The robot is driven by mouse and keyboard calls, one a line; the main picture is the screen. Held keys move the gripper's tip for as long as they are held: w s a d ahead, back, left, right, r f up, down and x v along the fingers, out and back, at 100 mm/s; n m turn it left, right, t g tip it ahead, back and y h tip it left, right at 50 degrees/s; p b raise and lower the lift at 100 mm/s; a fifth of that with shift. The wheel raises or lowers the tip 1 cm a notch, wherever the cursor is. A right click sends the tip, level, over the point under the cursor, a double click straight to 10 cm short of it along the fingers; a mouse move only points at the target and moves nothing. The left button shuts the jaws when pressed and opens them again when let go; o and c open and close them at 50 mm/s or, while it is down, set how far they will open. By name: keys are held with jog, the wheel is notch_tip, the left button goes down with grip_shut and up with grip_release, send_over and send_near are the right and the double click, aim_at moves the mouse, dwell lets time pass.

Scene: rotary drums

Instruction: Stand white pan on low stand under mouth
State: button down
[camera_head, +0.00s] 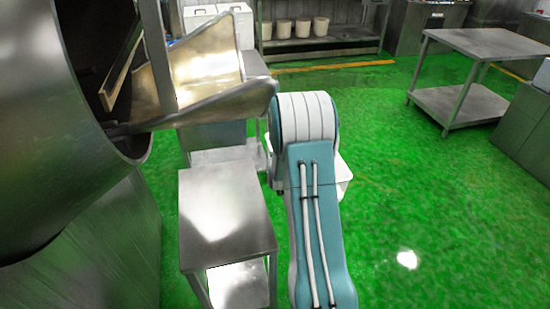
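A white pan (344,174) shows only in part, its rim and side sticking out to the right from behind my arm. My arm hides the rest of it, and I cannot tell what bears it. My gripper is hidden behind my arm, so its hold cannot be seen. A low metal stand (225,225) with a bare top and a lower shelf is just left of my arm. The big metal drum (60,130) is at the left, its dark mouth (95,65) facing right, with a metal chute (205,70) at the mouth.
Behind the low stand are another metal surface (215,157) and a metal cabinet under the chute. A metal table (485,45) stands at the upper right. A rack with several white buckets (283,28) is at the back. Green floor (430,210) is clear to the right.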

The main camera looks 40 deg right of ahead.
jog(key=shift+d+f, duration=0.1)
jog(key=shift+d, duration=0.05)
jog(key=w+a+f, duration=0.1)
jog(key=w+a, duration=0.3)
jog(key=a, duration=0.6)
jog(key=w+a+f, duration=0.1)
jog(key=w+a, duration=0.4)
jog(key=a, duration=0.6)
jog(key=w+a+f, duration=0.2)
jog(key=w+a, duration=0.2)
jog(key=a, duration=0.7)
jog(key=shift+w+a, duration=0.15)
dwell(1.6)
jog(key=shift+f, duration=0.35)
jog(key=c, duration=0.7)
grip_release()
